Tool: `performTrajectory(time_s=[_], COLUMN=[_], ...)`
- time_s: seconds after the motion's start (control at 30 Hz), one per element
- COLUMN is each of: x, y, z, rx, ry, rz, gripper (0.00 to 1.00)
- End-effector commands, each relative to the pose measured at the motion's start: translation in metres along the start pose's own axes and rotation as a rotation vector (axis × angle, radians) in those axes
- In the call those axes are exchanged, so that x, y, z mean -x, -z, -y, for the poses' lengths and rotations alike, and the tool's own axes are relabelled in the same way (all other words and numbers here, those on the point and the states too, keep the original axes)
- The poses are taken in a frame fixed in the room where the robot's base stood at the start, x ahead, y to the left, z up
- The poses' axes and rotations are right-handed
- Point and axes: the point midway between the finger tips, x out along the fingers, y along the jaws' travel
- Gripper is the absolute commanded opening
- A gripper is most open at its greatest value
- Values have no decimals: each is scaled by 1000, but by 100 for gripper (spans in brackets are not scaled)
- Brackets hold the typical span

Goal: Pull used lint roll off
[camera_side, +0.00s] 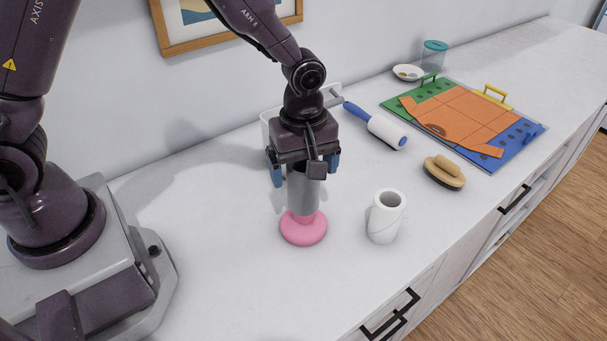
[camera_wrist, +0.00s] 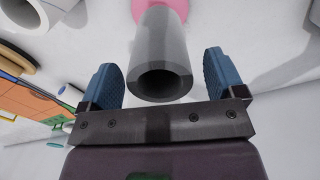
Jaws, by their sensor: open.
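A grey roll (camera_side: 303,198), seemingly the used lint roll, stands upright on a pink rounded base (camera_side: 303,230). My gripper (camera_side: 304,178) points down over the roll's upper end, with its blue fingers open on either side. In the wrist view the grey roll (camera_wrist: 162,55) shows its hollow open end between the fingers, with a gap on both sides. The pink base (camera_wrist: 160,9) is partly hidden there. The roll's top is hidden by my gripper in the side view.
A white roll (camera_side: 386,217) stands to the right. A blue-handled lint roller (camera_side: 384,131) and a wooden brush (camera_side: 444,173) lie farther right. A folding board (camera_side: 460,121), a small dish (camera_side: 407,72) and a jar (camera_side: 434,55) are at the back.

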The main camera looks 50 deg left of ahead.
Motion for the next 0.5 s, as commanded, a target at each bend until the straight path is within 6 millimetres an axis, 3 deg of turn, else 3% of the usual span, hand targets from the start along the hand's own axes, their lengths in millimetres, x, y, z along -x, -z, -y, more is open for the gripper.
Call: performTrajectory(time_s=[0.2,0.5], x=[-21,-25], y=[0,0], z=[0,0], rx=[-1,-1], ry=[1,-1], rz=[0,0], gripper=[88,88])
